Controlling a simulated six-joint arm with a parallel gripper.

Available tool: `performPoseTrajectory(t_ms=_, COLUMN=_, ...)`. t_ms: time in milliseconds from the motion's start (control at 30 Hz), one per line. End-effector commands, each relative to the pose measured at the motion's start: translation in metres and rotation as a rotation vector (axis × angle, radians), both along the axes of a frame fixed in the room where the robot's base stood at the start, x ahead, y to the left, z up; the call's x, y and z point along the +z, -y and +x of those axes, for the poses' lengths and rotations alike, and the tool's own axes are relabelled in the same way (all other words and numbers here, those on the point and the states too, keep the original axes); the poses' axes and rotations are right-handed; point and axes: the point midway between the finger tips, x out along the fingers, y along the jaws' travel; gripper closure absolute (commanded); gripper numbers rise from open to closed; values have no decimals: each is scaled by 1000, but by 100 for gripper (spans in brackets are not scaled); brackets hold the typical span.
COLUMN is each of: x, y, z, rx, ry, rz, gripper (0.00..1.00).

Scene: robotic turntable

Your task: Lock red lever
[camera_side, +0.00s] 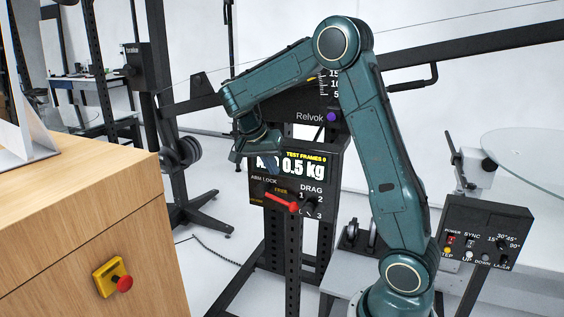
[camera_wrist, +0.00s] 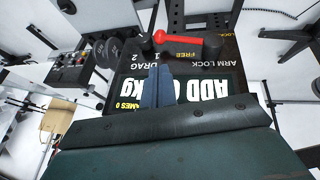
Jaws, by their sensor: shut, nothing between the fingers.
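The red lever (camera_side: 281,202) is on the front of a black panel (camera_side: 312,170), under the words "ARM LOCK". It slants down to the right from its dark pivot, and its rounded red end is near the "DRAG" dial. In the wrist view, which is turned over, the red lever (camera_wrist: 182,35) lies across the top beside the yellow "FREE" label. My gripper (camera_side: 272,168) is in front of the panel's lit display, above the lever. In the wrist view my gripper (camera_wrist: 160,69) shows two blue fingers close together, empty, their tips apart from the lever.
The "DRAG" dial (camera_side: 307,203) is just right of the lever's end. A wooden cabinet (camera_side: 90,210) with a yellow box and red button (camera_side: 123,284) stands at left. A black control box (camera_side: 484,243) with switches is at right. Dark metal posts surround the panel.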

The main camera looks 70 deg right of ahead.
Motion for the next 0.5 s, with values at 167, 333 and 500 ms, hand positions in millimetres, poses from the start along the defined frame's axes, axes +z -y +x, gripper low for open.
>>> performPoseTrajectory(t_ms=167, x=-3, y=2, z=-1, rx=0, ry=-1, rz=0, gripper=100)
performPoseTrajectory(t_ms=333, x=-13, y=6, z=-3, rx=1, ry=-4, rz=0, gripper=100)
performPoseTrajectory(t_ms=500, x=-32, y=14, z=-8, rx=0, ry=-4, rz=1, gripper=100)
